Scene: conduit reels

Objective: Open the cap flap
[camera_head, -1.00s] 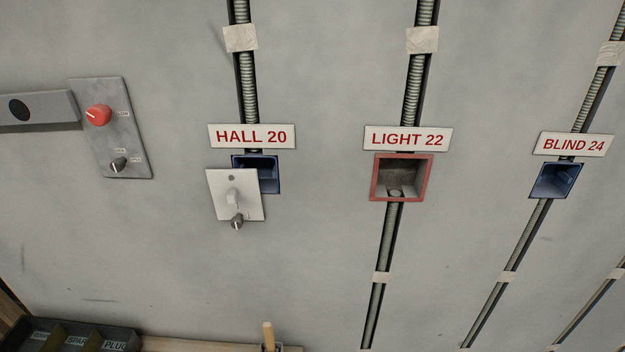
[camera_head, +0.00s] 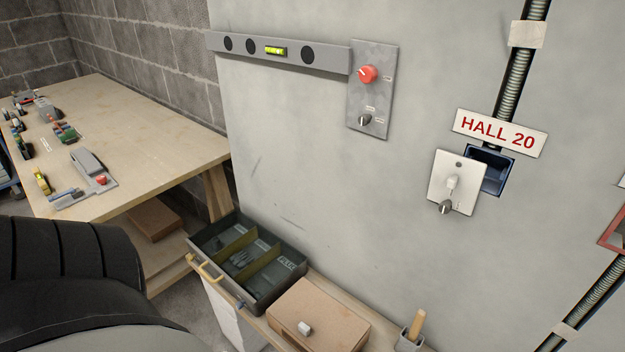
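No part is clearly readable as the cap flap. A white plate (camera_head: 457,184) with a toggle and a grey knob at its lower edge sits against the wall, partly covering the dark blue box (camera_head: 493,172) below the HALL 20 sign (camera_head: 500,132). The plate's upper right leaves part of the box opening showing. A grey panel (camera_head: 371,92) with a red knob (camera_head: 367,74) and a smaller grey knob (camera_head: 364,119) is mounted on the wall to the left. Neither of my grippers is in view.
A wooden bench (camera_head: 130,130) with several tools stands at left. Below the wall are a dark compartment tray (camera_head: 258,296), a cardboard-brown box (camera_head: 331,319) and a cup with a wooden handle (camera_head: 412,335). A spirit level (camera_head: 276,51) is on the wall. A red-framed box (camera_head: 614,232) is cut off at right.

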